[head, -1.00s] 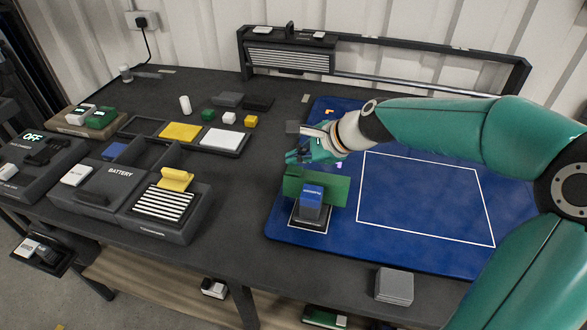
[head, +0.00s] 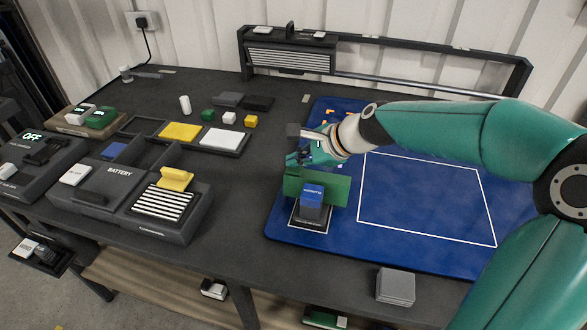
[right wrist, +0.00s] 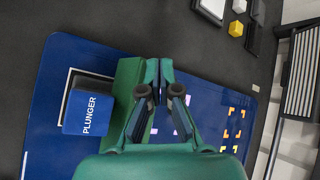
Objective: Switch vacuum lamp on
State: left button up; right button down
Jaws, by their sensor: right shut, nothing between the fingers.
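No lamp marked as the vacuum lamp can be made out. A dark box at the far left shows a lit green OFF display (head: 32,136). My right gripper (head: 303,158) is shut and empty above the blue mat, just behind an upright green plate (head: 333,188). In the right wrist view, its closed fingers (right wrist: 159,78) are beside that plate; I cannot tell whether they touch it. A block with a blue top labelled PLUNGER (head: 313,191) stands in front of the plate. It also shows in the right wrist view (right wrist: 88,108). My left gripper is not in view.
A BATTERY box (head: 120,172) with a yellow handle (head: 176,179) stands at the left. Small white, green and yellow blocks and a tray (head: 240,143) lie behind it. A dark rail frame (head: 430,48) runs along the back.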

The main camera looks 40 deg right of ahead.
aim_at(297, 170)
jog(key=shift+f+b, duration=0.35)
jog(key=shift+f, duration=0.1)
jog(key=shift+r, duration=0.1)
dwell(0.4)
jog(key=shift+r+p, duration=0.95)
jog(key=shift+p, duration=0.1)
notch_tip(297, 170, up, 6)
jog(key=p, duration=0.6)
